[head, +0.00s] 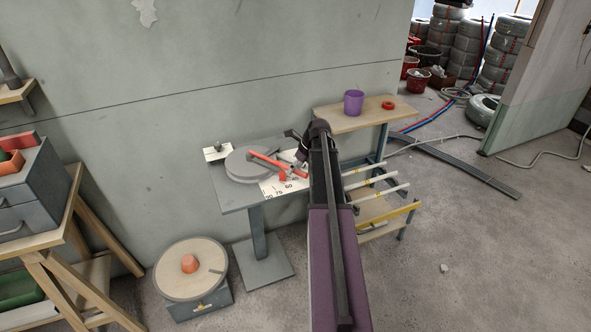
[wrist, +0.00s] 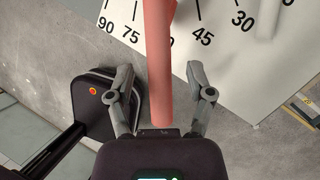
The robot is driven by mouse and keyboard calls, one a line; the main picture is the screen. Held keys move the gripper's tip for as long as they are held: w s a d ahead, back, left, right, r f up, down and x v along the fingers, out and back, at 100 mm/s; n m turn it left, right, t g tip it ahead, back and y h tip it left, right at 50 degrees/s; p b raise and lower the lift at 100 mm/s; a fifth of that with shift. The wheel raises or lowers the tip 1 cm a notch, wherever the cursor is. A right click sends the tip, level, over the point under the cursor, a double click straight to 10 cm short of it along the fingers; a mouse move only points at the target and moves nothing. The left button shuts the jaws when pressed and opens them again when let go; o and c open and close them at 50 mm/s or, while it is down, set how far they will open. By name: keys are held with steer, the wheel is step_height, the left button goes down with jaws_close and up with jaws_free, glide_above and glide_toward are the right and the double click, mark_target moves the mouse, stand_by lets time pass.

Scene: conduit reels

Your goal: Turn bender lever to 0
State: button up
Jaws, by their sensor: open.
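The bender lever (head: 265,160) is a red bar above a round grey disc (head: 243,165) on the bender stand (head: 232,197). It also shows in the wrist view as a pale red rod (wrist: 159,60). The white angle scale (wrist: 235,65) lies beneath it, with 90, 75, 45 and 30 readable there. The rod crosses the scale between 75 and 45 and hides the mark between them. My gripper (wrist: 160,85) is open, with one finger on each side of the rod and visible gaps. In the head view my gripper (head: 299,162) is partly hidden by my arm.
A wooden shelf table (head: 340,121) with a purple cup (head: 353,103) and a red ring (head: 388,105) stands behind right. White and yellow conduits (head: 372,180) lie on a rack below. The wall is close behind the stand.

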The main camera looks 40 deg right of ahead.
jaws_close()
steer(key=shift+w, duration=0.2)
